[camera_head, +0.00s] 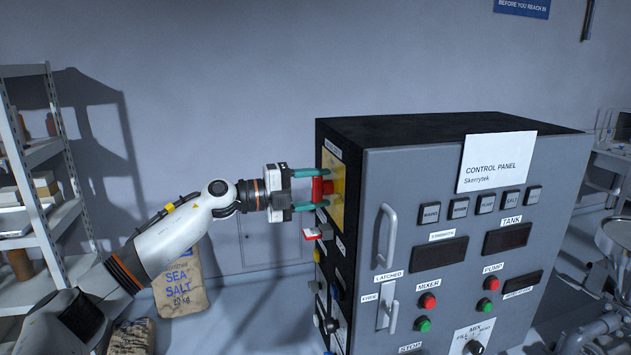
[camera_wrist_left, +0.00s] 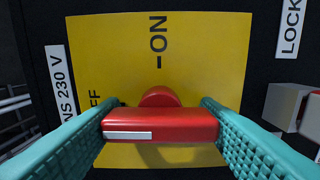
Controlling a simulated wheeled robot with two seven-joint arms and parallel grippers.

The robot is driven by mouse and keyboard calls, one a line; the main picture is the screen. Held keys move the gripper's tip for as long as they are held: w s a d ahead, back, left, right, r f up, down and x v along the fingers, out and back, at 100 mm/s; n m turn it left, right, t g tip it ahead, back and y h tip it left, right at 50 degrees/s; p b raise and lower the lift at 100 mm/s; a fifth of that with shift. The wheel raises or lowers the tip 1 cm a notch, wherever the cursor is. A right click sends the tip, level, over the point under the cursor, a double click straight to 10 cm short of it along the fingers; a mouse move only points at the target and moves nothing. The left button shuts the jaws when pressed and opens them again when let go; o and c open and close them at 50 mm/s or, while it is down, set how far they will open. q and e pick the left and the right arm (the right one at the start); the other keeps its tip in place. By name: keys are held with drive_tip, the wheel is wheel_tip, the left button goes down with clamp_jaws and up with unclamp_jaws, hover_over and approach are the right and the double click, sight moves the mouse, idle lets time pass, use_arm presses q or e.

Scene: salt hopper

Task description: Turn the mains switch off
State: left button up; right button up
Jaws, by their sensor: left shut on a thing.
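The mains switch is a red handle (camera_head: 321,188) on a yellow plate (camera_head: 338,200) on the black left side of the cabinet. My left gripper (camera_head: 324,187), with teal fingers, reaches it from the left and is shut on the handle. In the left wrist view the red handle (camera_wrist_left: 160,125) lies crosswise, with a finger at each end. Its white stripe is on the left half, towards the partly hidden OFF label (camera_wrist_left: 95,100). The ON label (camera_wrist_left: 158,40) is at the top of the plate. My right gripper is not in view.
Below the switch, a red and white part (camera_head: 318,233) sticks out from the cabinet side. The cabinet front (camera_head: 455,210) has handles, buttons and displays. A shelf (camera_head: 40,155) stands at the left, and a sea salt sack (camera_head: 180,287) is by the wall.

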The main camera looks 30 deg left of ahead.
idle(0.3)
use_arm(q)
drive_tip(key=o, duration=1)
drive_tip(key=b+v, duration=1.1)
drive_tip(key=v, duration=0.1)
